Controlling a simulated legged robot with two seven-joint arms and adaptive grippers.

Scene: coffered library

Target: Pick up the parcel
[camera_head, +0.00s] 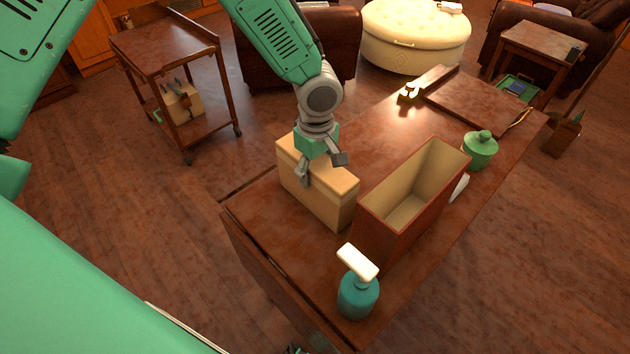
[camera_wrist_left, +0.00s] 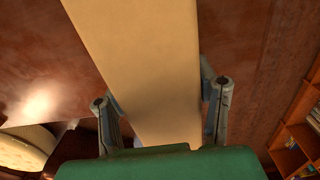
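The parcel (camera_head: 318,192) is a tan box standing on the near left part of the brown table (camera_head: 290,262). My left gripper (camera_head: 321,168) is over it, pointing down, with one finger past each long side of its top. In the left wrist view the parcel (camera_wrist_left: 150,60) runs between the two fingers (camera_wrist_left: 162,108). The fingers are spread and very close to its sides; whether they touch cannot be told. The parcel's far side is hidden. My right gripper is not in view.
An open brown bin (camera_head: 375,225) stands close to the right of the parcel. A teal pump bottle (camera_head: 358,297) is at the near edge, a green lidded jar (camera_head: 480,150) farther right. A wooden cart (camera_head: 160,60) stands at the left, a cream ottoman (camera_head: 415,40) behind.

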